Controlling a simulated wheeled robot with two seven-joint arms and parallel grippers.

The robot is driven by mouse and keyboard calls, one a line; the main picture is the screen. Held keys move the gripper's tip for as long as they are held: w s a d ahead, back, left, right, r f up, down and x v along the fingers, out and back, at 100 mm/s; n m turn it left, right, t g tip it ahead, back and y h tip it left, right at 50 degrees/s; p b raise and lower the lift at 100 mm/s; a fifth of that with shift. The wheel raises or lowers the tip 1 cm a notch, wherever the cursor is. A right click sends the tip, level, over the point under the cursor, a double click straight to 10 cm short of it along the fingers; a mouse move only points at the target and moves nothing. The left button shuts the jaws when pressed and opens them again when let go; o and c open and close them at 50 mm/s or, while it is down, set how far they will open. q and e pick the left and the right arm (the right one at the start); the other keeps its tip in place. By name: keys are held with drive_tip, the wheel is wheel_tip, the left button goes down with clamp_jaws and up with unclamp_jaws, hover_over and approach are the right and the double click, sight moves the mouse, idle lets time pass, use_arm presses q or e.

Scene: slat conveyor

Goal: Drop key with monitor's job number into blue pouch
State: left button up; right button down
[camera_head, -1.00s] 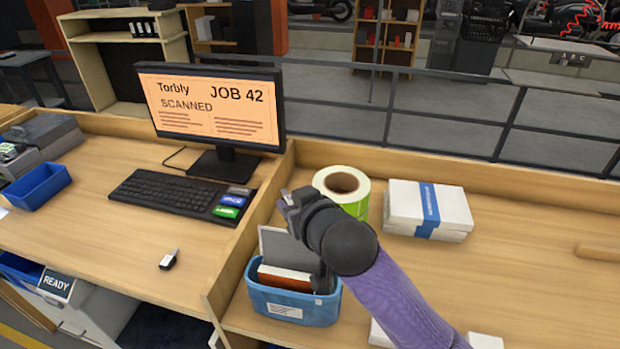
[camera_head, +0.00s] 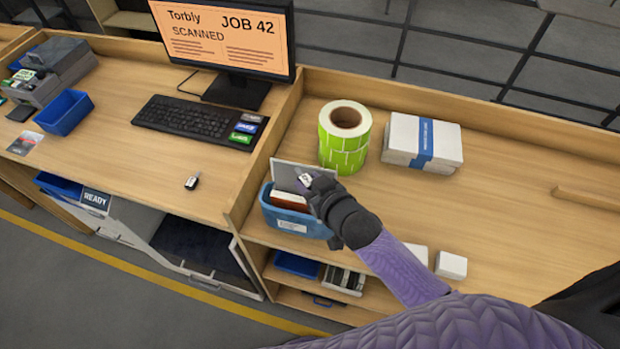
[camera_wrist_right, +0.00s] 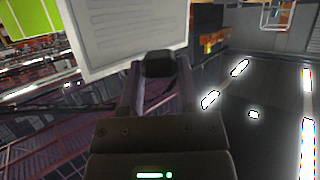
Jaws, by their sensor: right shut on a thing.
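The monitor (camera_head: 228,40) reads "JOB 42" and "SCANNED". A small key with a dark head (camera_head: 191,183) lies on the left desk; its number is too small to read. My right gripper (camera_head: 307,180) is shut on a small dark thing (camera_wrist_right: 158,64) with a pale end, apparently another key; no number is legible. In the head view this gripper is over the right end of a blue container (camera_head: 293,222) holding a grey sheet and brown papers, and hides part of it. Whether this container is the pouch I cannot tell. My left gripper is not in view.
A wooden divider (camera_head: 262,155) separates the desks. A keyboard (camera_head: 198,119) and a blue tray (camera_head: 64,113) are on the left. The right desk's middle is clear.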

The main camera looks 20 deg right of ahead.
drive_tip(key=shift+f, duration=0.55)
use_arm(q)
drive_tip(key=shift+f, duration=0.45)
use_arm(e)
drive_tip(key=shift+r, duration=0.15)
drive_tip(key=shift+c, duration=1.1)
unclamp_jaws()
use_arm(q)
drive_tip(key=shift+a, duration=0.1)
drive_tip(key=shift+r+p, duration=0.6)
use_arm(e)
drive_tip(key=v, duration=1)
